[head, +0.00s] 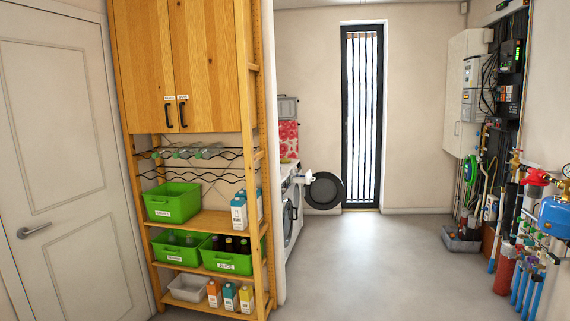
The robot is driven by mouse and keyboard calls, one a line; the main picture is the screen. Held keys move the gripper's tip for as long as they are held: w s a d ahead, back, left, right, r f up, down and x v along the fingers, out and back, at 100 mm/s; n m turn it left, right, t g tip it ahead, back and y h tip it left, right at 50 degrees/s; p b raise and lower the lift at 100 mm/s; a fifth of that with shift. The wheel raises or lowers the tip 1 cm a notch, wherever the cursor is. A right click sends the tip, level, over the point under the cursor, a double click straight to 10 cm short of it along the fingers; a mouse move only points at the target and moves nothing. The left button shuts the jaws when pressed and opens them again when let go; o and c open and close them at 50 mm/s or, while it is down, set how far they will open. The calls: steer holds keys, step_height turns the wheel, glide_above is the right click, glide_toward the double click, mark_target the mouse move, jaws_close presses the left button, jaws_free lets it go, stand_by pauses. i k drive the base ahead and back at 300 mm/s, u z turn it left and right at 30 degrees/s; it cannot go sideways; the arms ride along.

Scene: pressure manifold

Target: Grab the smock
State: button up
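A red and pink patterned cloth (289,137), which may be the smock, hangs beyond the wooden shelf, above the white washing machines. It is small in the view, and its left side is hidden by the wall end beside the shelf. I cannot make out its full shape. My gripper is not in view.
A wooden shelf unit (210,219) with green crates, bottles and cartons stands at left, beside a white door (57,165). A washing machine (293,213) has its round door (325,191) open into the passage. Pipes, valves and a blue tank (555,217) line the right wall. The grey floor (385,265) between is clear.

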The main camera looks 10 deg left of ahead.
mark_target(285, 159)
steer(key=z, duration=0.2)
steer(key=i, duration=1.5)
steer(key=z, duration=0.3)
steer(key=i, duration=5.1)
steer(key=u, duration=0.45)
steer(key=i, duration=1.25)
steer(key=u, duration=0.8)
steer(key=i, duration=1.4)
steer(key=u, duration=0.7)
